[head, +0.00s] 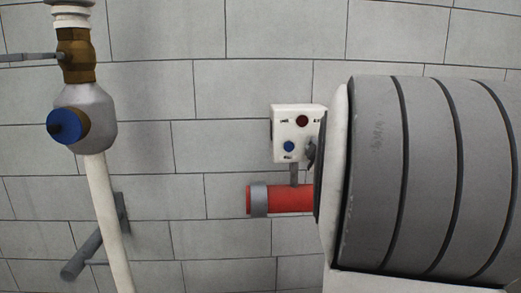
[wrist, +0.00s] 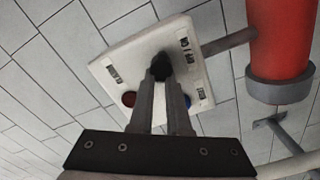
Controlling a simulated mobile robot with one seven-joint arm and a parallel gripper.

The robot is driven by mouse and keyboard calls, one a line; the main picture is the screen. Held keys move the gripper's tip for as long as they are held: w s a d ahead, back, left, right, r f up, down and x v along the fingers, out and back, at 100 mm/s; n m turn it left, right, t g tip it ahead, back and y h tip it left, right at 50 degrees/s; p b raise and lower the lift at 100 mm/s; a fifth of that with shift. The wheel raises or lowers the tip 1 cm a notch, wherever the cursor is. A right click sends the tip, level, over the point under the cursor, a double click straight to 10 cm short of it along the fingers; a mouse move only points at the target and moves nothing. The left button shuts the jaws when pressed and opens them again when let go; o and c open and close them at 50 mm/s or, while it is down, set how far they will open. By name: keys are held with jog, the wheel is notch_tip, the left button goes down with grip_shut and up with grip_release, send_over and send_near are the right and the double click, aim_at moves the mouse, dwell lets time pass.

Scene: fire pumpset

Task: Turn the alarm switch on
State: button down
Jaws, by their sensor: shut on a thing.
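The alarm box (head: 286,139) is a white panel on the wall side with a dark red lamp (head: 302,121) and a blue lamp (head: 289,147). In the wrist view the box (wrist: 125,58) appears tilted, with small black labels. The alarm switch (wrist: 160,64) is a black knob on its face. My gripper (wrist: 160,73) is shut on this knob, its two grey fingers reaching up to it. The fingers partly cover the red lamp (wrist: 128,98) and the blue lamp (wrist: 187,101). The knob's exact setting is hard to read. In the head view the right side of the box is hidden.
A red pipe (head: 290,199) with a grey collar runs just below the box; it shows close by at right in the wrist view (wrist: 278,38). A vertical white pipe with a brass valve (head: 76,57) and blue cap stands at left. The grey block wall between is clear.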

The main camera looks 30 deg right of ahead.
jog(key=shift+r, duration=0.1)
jog(key=c, duration=0.9)
grip_release()
jog(key=shift+s+a, duration=0.1)
jog(key=shift+s, duration=0.05)
